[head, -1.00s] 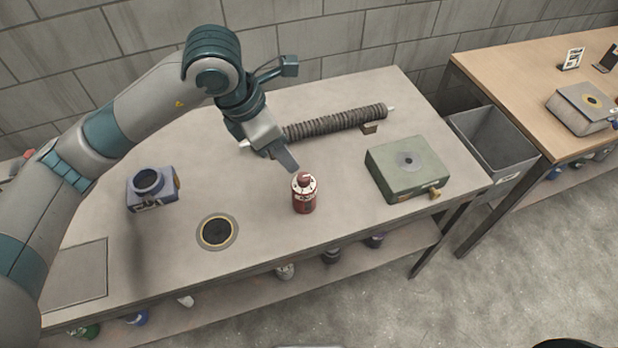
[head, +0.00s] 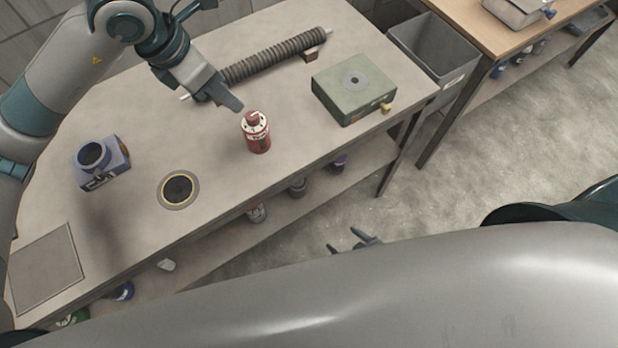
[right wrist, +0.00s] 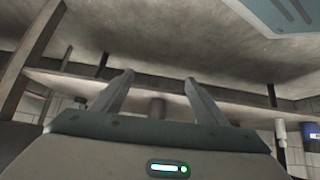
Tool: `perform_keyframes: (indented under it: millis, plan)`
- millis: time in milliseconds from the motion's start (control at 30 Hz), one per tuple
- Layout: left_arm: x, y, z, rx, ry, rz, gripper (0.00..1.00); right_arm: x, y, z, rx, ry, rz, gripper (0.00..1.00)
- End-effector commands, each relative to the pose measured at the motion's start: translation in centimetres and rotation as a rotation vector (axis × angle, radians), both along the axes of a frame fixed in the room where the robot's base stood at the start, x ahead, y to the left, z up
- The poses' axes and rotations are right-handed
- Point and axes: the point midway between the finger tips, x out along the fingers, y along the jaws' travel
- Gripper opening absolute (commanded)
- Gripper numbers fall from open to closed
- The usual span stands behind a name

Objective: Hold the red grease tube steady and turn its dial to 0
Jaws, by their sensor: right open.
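The red grease tube (head: 257,138) stands upright on the workbench in the head view. Its top has a white dial ring with dark marks and a red knob; the marks are too small to read. My left gripper (head: 236,105) is just behind and left of the tube's top, apart from it as far as I can tell; whether its jaws are open is unclear. My right gripper (head: 354,241) is open and empty, off the bench's front edge. In the right wrist view its two fingers (right wrist: 160,85) are apart with nothing between them, facing the bench's underside and lower shelf.
A ribbed hose (head: 275,57) lies behind the tube. A green box (head: 335,92) stands to its right. A blue container (head: 103,163) and a black round inset (head: 180,189) are to its left. A grey bin (head: 430,50) is beyond the bench. The lower shelf (head: 235,225) holds several jars.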

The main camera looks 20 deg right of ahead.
Motion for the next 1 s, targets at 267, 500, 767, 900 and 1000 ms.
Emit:
perform_keyframes:
  millis: [267,500,767,900,1000]
  plan:
    - [0.0,0.0,0.0,0.0,0.0,0.0,0.31,5.1,4.1,12.0,0.1,-0.245,0.064,0.66]
    - [0.0,0.0,0.0,0.0,0.0,0.0,0.31,6.9,7.3,23.3,0.195,-0.442,0.113,0.66]
    - [0.0,0.0,0.0,0.0,0.0,0.0,0.31,6.9,9.5,33.8,0.289,-0.608,0.146,0.66]
    - [0.0,0.0,0.0,0.0,0.0,0.0,0.31,6.6,9.9,37.0,0.318,-0.655,0.156,0.66]
    - [0.0,0.0,0.0,0.0,0.0,0.0,0.31,6.4,10.1,38.2,0.329,-0.672,0.157,0.66]
